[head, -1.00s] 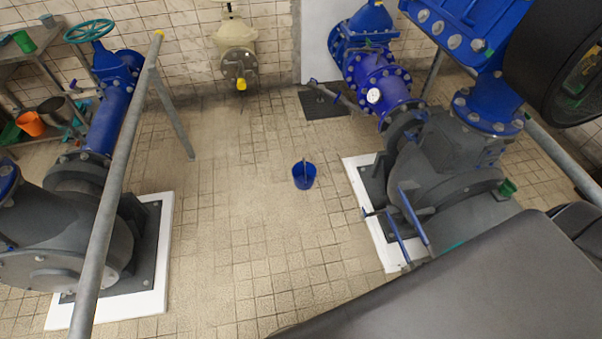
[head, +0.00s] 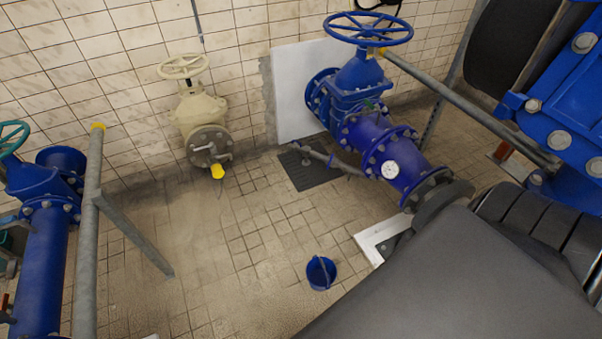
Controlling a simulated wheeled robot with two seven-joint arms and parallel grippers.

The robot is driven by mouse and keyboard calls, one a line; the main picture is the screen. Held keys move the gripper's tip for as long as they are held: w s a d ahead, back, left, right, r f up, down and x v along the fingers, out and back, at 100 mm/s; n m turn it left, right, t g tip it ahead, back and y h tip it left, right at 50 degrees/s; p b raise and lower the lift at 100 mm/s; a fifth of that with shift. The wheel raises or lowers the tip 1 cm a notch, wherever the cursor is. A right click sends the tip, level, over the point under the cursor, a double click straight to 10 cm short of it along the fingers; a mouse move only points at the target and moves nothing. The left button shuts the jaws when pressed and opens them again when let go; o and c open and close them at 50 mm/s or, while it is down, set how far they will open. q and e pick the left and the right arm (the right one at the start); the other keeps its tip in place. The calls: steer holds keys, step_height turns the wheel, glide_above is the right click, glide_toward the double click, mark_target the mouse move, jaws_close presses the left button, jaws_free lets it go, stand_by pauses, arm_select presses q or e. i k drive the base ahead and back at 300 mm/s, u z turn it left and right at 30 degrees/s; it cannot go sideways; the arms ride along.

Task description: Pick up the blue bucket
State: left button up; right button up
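The blue bucket (head: 320,273) stands upright on the tiled floor, in the lower middle of the head view. Its thin handle shows across its open top. It stands apart from the pipes and the wall. Neither of my grippers shows in the head view. A large dark grey shape fills the lower right and ends a short way to the right of the bucket.
A blue pipe with a handwheel valve (head: 367,80) and a pump on a white plinth (head: 376,238) stand right of the bucket. A grey railing (head: 90,235) and blue pipe are at left. A cream valve (head: 198,115) is at the wall. Floor between is clear.

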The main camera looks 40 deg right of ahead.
mark_target(321, 271)
steer(key=i, duration=2.05)
steer(key=z, duration=0.7)
